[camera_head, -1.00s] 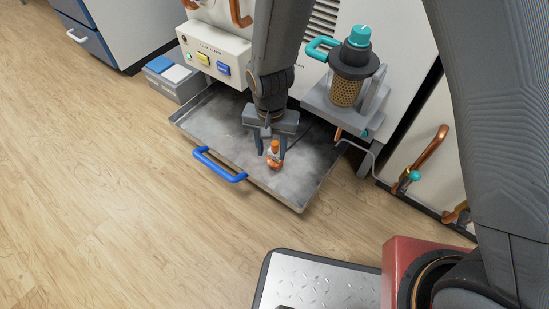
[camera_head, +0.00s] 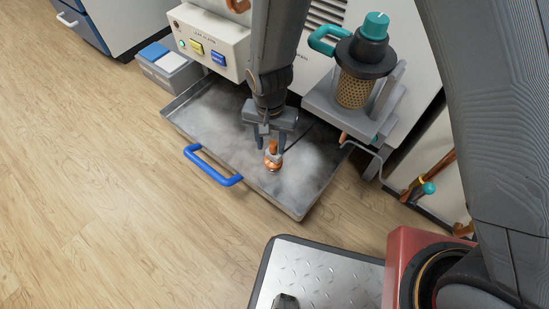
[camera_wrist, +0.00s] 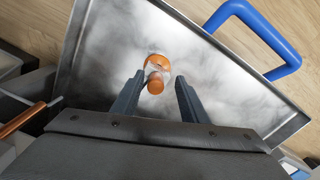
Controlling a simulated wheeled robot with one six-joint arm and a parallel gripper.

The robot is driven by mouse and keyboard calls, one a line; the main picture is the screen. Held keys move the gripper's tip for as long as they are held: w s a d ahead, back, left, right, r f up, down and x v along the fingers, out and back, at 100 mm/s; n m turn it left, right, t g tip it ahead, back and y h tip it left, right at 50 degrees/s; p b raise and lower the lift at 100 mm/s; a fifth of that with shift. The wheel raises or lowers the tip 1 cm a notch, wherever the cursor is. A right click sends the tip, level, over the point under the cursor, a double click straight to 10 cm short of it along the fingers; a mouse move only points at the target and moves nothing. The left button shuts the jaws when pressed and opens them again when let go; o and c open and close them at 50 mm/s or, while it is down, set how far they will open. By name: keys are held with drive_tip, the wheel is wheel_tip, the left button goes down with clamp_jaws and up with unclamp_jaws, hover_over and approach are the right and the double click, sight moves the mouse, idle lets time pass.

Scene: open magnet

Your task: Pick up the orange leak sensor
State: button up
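The orange leak sensor (camera_head: 272,157) stands on the metal drip tray (camera_head: 205,105), with an orange top and base and a pale band between. In the wrist view the sensor (camera_wrist: 156,78) lies just beyond and between the two fingertips. My gripper (camera_head: 271,143) is above the tray, pointing down, with its fingers apart on either side of the sensor's upper part. In the wrist view my gripper (camera_wrist: 158,88) shows a gap between each finger and the sensor, narrower on the left finger. The sensor's base appears to rest on the tray.
The tray has a raised rim and a blue handle (camera_head: 212,166) at its front. A filter housing with a teal cap (camera_head: 375,26) stands to the right. A grey box (camera_head: 168,68) and a control panel (camera_head: 207,42) are behind left. Wood floor in front is clear.

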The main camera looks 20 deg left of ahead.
sight(274, 152)
drive_tip(key=shift+w+d+f+b, duration=0.15)
drive_tip(key=shift+d+f+b, duration=0.05)
drive_tip(key=shift+f+b, duration=0.9)
drive_tip(key=shift+w+d+f+b, duration=0.15)
drive_tip(key=shift+f+b, duration=0.6)
drive_tip(key=shift+f, duration=0.65)
drive_tip(key=shift+c, duration=0.2)
drive_tip(key=shift+r, duration=0.1)
clamp_jaws()
